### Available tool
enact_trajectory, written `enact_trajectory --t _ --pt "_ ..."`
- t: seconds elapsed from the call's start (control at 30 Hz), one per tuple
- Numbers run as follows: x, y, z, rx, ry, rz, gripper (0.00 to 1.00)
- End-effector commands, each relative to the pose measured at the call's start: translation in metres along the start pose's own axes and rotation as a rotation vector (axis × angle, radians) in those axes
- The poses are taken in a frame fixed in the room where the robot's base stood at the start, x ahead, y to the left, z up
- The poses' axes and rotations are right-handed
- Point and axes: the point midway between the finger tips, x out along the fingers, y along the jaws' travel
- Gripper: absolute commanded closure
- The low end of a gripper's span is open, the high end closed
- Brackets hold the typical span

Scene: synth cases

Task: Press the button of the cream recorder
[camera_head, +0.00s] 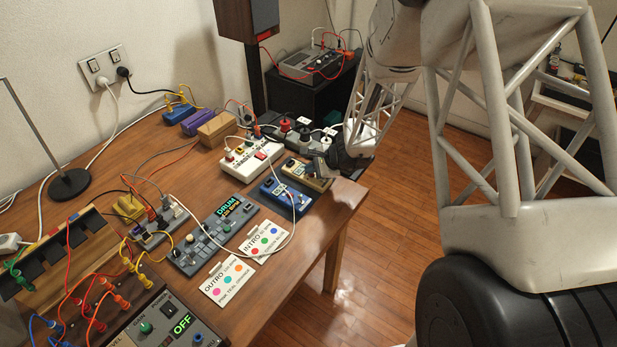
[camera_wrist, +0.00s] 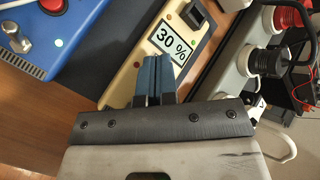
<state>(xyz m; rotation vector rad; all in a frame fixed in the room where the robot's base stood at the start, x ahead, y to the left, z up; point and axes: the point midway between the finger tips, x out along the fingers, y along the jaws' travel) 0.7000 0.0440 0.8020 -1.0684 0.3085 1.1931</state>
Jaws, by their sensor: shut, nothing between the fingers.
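A cream box with a "30 %" display, which looks like the cream recorder (camera_head: 300,172), stands near the table's right edge; it also fills the middle of the wrist view (camera_wrist: 127,82). Its display and a black part at its far end show in the wrist view, with small coloured dots near that part. My gripper (camera_head: 323,166) is shut and empty, with its blue-grey fingertips (camera_wrist: 154,62) over the cream box beside the display. The fingers hide part of its top, and I cannot tell whether they touch it.
A blue box (camera_wrist: 62,38) with a silver knob stands left of the cream one. A white box (camera_head: 238,168) with cables and a drum machine (camera_head: 212,240) stand farther left. Loose cables cross the table (camera_head: 300,262).

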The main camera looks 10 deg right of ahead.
Motion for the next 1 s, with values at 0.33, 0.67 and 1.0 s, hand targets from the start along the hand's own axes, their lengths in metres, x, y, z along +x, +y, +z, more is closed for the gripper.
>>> enact_trajectory --t 0.33,0.67,1.0 --pt "0.0004 0.0003 -0.0003 0.0 0.0 0.0 1.0" --pt "-0.0052 -0.004 0.0038 -0.001 0.0 0.0 1.0" --pt "-0.0064 -0.0048 0.0047 0.0 0.0 0.0 1.0"
